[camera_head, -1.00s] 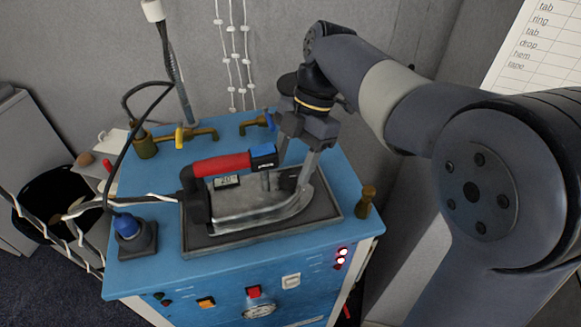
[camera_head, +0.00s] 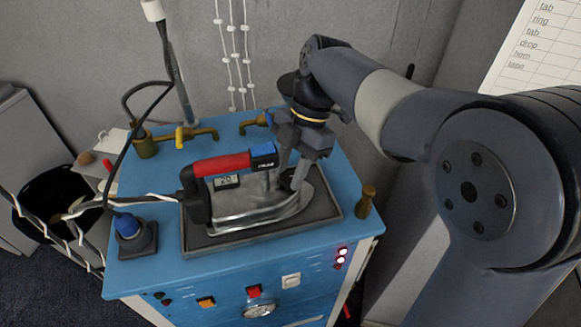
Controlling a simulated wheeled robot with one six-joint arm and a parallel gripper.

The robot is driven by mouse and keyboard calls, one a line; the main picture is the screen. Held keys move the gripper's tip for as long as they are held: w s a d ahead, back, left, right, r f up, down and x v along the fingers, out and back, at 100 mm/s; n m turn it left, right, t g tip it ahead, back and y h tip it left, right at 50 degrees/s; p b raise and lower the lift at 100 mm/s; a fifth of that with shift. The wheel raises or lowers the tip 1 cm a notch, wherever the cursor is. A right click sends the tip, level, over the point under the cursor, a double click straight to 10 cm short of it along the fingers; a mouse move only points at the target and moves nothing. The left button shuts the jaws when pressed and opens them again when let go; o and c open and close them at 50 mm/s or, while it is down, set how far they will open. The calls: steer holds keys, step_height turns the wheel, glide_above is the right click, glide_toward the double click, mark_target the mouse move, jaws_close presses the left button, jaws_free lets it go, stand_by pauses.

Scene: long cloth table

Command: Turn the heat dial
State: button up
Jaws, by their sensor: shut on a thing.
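A steam iron with a red handle (camera_head: 222,164) and grey metal body (camera_head: 245,208) rests on a dark tray (camera_head: 200,240) on a blue cabinet. The handle ends in a blue and black front piece. A small display (camera_head: 227,181) under the handle seems to read 20. The dark heat dial (camera_head: 287,184) sits on the iron's front part, mostly hidden by the fingers. My gripper (camera_head: 292,177) reaches down from above right and is shut on the dial, just right of the handle's front end.
Brass taps (camera_head: 197,134) stand at the cabinet's back, and a brass post (camera_head: 365,202) stands right of the tray. The cabinet front carries switches, lights and a gauge (camera_head: 259,310).

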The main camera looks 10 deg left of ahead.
steer(key=shift+m, duration=0.3)
steer(key=shift+c, duration=0.4)
steer(key=m+t+y+b, duration=0.1)
steer(key=m, duration=0.2)
steer(key=shift+s+d+b, duration=0.1)
steer(key=shift+b, duration=0.2)
steer(key=m, duration=0.2)
steer(key=m+t+b, duration=0.1)
steer(key=m, duration=0.1)
steer(key=shift+s+t+y, duration=0.15)
steer(key=shift+t+y, duration=0.15)
steer(key=shift+y, duration=0.1)
steer(key=m+t+b, duration=0.1)
steer(key=m, duration=0.3)
steer(key=shift+s, duration=0.1)
steer(key=shift+m+t, duration=0.9)
steer(key=shift+m, duration=0.9)
steer(key=shift+s, duration=0.1)
steer(key=o, duration=1)
steer(key=shift+r, duration=0.1)
